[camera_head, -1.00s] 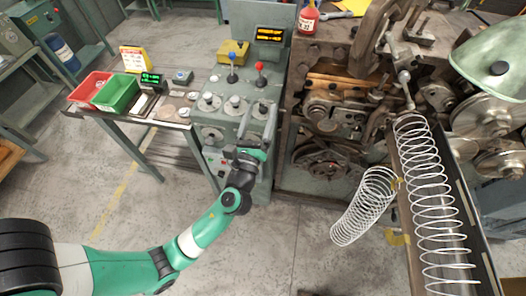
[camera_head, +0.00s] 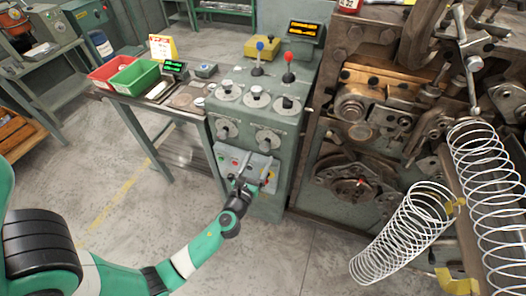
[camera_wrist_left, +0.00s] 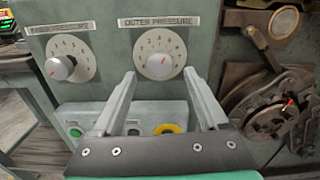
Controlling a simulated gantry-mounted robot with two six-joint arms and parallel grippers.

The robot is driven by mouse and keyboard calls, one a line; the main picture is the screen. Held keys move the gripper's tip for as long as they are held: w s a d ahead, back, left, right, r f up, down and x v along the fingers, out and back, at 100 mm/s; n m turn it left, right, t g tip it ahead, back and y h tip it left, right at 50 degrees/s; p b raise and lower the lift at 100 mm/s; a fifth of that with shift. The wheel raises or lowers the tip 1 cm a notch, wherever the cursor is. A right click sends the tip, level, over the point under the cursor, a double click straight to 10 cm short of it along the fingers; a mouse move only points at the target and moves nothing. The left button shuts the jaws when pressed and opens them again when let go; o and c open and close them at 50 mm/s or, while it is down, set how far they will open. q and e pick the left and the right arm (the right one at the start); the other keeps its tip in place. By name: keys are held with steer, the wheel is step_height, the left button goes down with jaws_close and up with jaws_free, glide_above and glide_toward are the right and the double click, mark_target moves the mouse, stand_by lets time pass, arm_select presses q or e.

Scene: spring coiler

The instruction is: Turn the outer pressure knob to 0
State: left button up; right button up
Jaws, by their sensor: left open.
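The outer pressure knob (camera_wrist_left: 160,64) is a pale knob on a round numbered dial, under a plate marked OUTER PRESSURE. A short red mark shows on it; I cannot read its exact setting. It also shows on the right of the green cabinet's front in the head view (camera_head: 267,140). My left gripper (camera_head: 257,178) is below this knob in the head view. In the left wrist view my left gripper (camera_wrist_left: 160,78) is open and empty, its fingers to either side of the dial's lower part, apparently apart from the knob. My right gripper is not in view.
The similar inner pressure knob (camera_wrist_left: 62,67) is to the left. Below are a green button (camera_wrist_left: 75,131) and a yellow ring (camera_wrist_left: 168,128). Levers (camera_head: 289,67) stand on the cabinet top. The coiler machine (camera_head: 350,150) with wire springs (camera_head: 400,235) is at the right.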

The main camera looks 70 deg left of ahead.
mark_target(264, 149)
arm_select(q)
steer(key=x, duration=0.4)
steer(key=shift+w+a, duration=0.2)
steer(key=shift+a, duration=0.05)
steer(key=shift+c, duration=0.4)
jaws_close()
